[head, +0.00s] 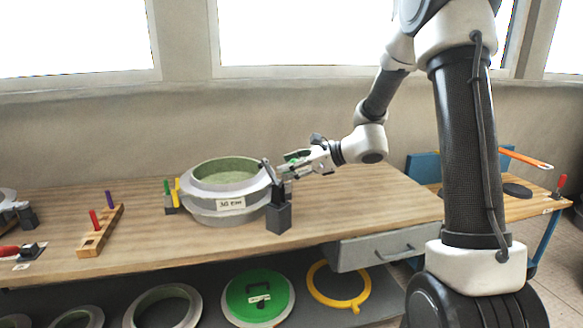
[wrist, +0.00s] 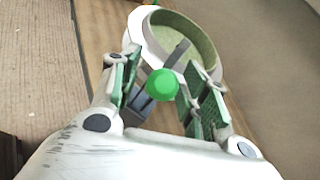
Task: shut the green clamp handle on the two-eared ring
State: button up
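The mould ring (head: 205,205) is a pale grey ring with a greenish inside and a "30 mm" label, standing on the wooden bench. A dark clamp block (head: 279,217) stands at its right side. In the wrist view a green round handle end (wrist: 162,85) lies between my two green-padded fingers, with the grey clamp parts and the ring (wrist: 208,42) beyond it. My gripper (head: 288,164) is open around the handle end; whether a pad touches it I cannot tell. In the head view my gripper hides most of this handle.
A wooden peg rack (head: 99,232) and a red-handled clamp (head: 22,251) are further left. The bench right of the dark block is clear. Rings and a green disc (head: 258,309) lie on the lower shelf.

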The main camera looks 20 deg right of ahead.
jog(key=shift+d, duration=0.1)
jog(key=v, duration=1.2)
jog(key=shift+d, duration=0.2)
jog(key=c, duration=0.3)
jog(key=d+f, duration=0.2)
jog(key=d+f+m, duration=0.1)
jog(key=d+f, duration=0.1)
jog(key=f, duration=0.1)
jog(key=s+d+f+m, duration=0.1)
jog(key=d+f, duration=0.1)
jog(key=d, duration=0.1)
jog(key=shift+s+f+t, duration=0.1)
jog(key=shift+f+t, duration=0.2)
jog(key=shift+f, duration=0.05)
grip_shut()
jog(key=w+a+n+y, duration=0.1)
jog(key=w+a, duration=0.5)
jog(key=a, duration=0.6)
jog(key=shift+n+y, duration=0.3)
jog(key=shift+n, duration=0.3)
